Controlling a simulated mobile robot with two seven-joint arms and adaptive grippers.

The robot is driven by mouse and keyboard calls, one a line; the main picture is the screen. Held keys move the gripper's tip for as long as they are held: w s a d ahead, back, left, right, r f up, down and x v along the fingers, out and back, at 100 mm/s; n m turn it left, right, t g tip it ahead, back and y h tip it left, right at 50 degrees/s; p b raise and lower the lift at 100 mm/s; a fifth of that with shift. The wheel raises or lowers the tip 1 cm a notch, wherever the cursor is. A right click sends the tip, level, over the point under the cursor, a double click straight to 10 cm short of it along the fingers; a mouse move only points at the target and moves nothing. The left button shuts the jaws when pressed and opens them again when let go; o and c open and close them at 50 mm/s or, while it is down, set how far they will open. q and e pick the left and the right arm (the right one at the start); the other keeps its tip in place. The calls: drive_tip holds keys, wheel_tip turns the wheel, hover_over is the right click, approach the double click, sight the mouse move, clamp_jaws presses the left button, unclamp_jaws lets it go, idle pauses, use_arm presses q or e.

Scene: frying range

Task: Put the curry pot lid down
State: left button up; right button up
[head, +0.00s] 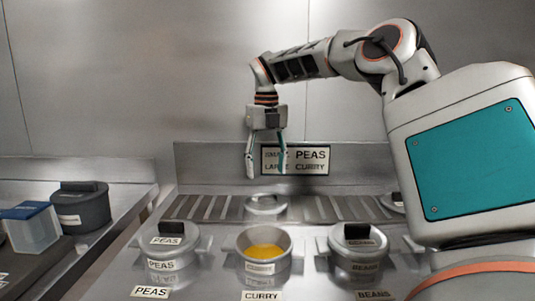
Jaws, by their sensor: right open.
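The curry pot (264,268) stands uncovered in the middle of the front row, with yellow curry (265,251) showing inside. A round metal lid (266,206) lies on the slatted rack right behind it; I take it for the curry pot lid, but its marking is too small to read. My right gripper (266,160) points down above this lid, open and empty, with a visible gap between fingertips and lid. My left gripper is not in view.
The lidded peas pot (175,262) stands left of the curry pot and the lidded beans pot (358,268) stands right. A sign (296,160) is on the back panel. A dark lidded container (80,210) and a blue-topped clear box (30,230) are at far left.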

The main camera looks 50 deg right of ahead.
drive_tip(key=shift+r, duration=2)
